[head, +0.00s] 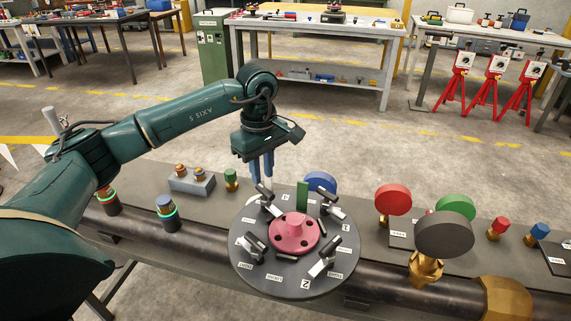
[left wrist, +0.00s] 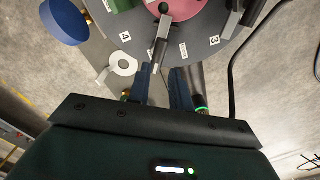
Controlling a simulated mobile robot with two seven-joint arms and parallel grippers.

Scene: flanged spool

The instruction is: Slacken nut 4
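A pink flanged spool (head: 294,231) sits at the centre of a dark round plate (head: 243,284). Several silver clamps with black-tipped handles stand around it. A label 4 (left wrist: 125,38) and a label 3 (left wrist: 183,44) flank one clamp (left wrist: 159,52) in the left wrist view; this appears to be the far-left clamp (head: 266,196) in the head view. Which nut is number 4 is unclear. My left gripper (head: 262,176) points down above that clamp. Its blue fingers (left wrist: 163,75) are apart, with the clamp's handle end at or just beyond the gap; contact cannot be told. My right gripper is out of view.
A green block (head: 302,195) stands on the plate's far side, with a blue disc (head: 321,182) behind. Red (head: 393,199), green (head: 456,207) and dark (head: 444,234) round knobs stand to the right. Green-ringed buttons (head: 168,215) and a grey block (head: 191,184) are to the left.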

